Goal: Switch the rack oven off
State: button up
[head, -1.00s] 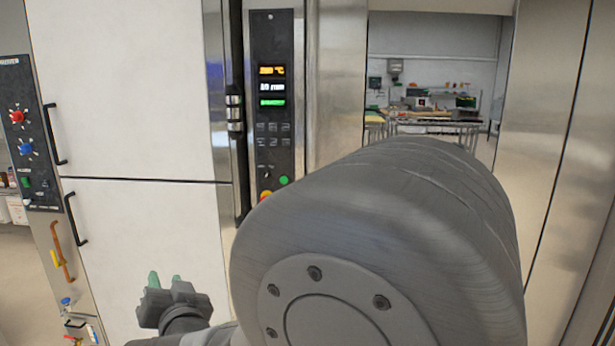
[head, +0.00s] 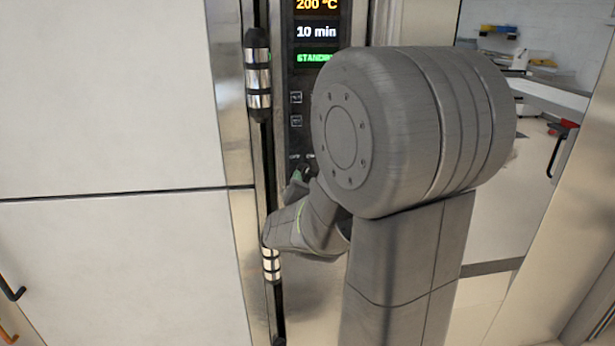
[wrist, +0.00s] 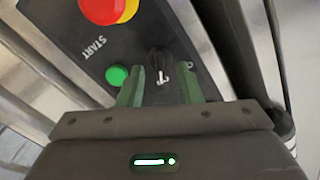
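The rack oven's black control panel (head: 296,125) is at the centre of the head view. Its display (head: 317,32) reads 200 °C, 10 min and a green word that looks like STANDBY, partly covered by my arm. In the wrist view, a small black rotary switch (wrist: 158,62) with a white mark is on the panel. My gripper (wrist: 160,88) is open, its green fingertips apart on either side of the switch; I cannot tell whether they touch it. In the head view my gripper (head: 297,188) is at the lower panel, mostly hidden by my arm.
A round green START button (wrist: 117,76) is just left of the fingers. A red-and-yellow mushroom button (wrist: 108,10) is further up left. A vertical black bar with metal hinges (head: 258,75) runs close beside the panel.

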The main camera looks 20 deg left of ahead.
aim_at(304, 171)
jog(key=shift+x, duration=1.1)
jog(key=shift+c, duration=0.2)
grip_shut()
